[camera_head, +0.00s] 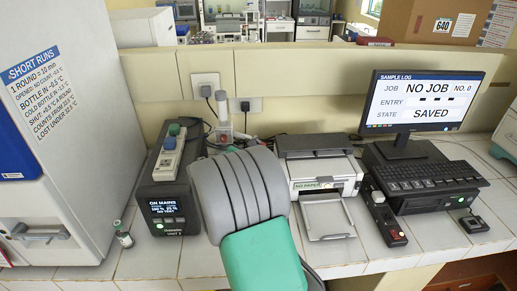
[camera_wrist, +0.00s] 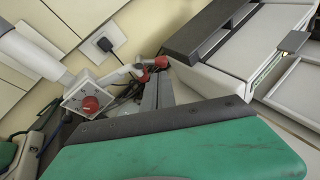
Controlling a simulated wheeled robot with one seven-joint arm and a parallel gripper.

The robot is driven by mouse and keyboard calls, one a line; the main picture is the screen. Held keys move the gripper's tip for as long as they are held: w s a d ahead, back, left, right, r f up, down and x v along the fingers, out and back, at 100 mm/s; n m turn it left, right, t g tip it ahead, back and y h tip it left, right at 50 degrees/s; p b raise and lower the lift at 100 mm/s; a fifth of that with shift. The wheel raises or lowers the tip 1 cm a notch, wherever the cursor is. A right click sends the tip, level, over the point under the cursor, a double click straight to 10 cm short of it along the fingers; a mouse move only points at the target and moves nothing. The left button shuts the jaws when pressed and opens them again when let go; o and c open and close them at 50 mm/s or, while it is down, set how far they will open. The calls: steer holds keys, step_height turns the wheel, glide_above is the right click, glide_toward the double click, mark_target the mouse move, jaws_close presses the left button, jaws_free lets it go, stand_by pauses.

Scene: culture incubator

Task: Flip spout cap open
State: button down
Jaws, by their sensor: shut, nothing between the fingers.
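A white bottle-top dispenser with a red knob (camera_wrist: 90,103) shows at the left of the wrist view. Its white spout runs right to a small red cap (camera_wrist: 161,62); whether the cap is open I cannot tell. My gripper (camera_wrist: 160,82) is shut and empty, its grey fingers just below the red cap in the picture. Whether they touch it I cannot tell. In the head view the dispenser (camera_head: 224,108) stands against the back wall, its lower part hidden by my grey and green arm, which also hides my gripper.
Left of my arm is a dark control unit (camera_head: 169,192) with a lit screen. Right of it is a small printer (camera_head: 316,172), then a monitor (camera_head: 423,100) and keyboard (camera_head: 428,173). A wall socket (camera_head: 205,85) with plugs and cables is behind. A small vial (camera_head: 123,235) stands front left.

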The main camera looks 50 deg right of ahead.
steer(key=f+b+v, duration=0.1)
steer(key=v, duration=0.9)
steer(key=shift+s+a, duration=0.3)
steer(key=shift+a, duration=0.05)
steer(key=shift+f, duration=0.15)
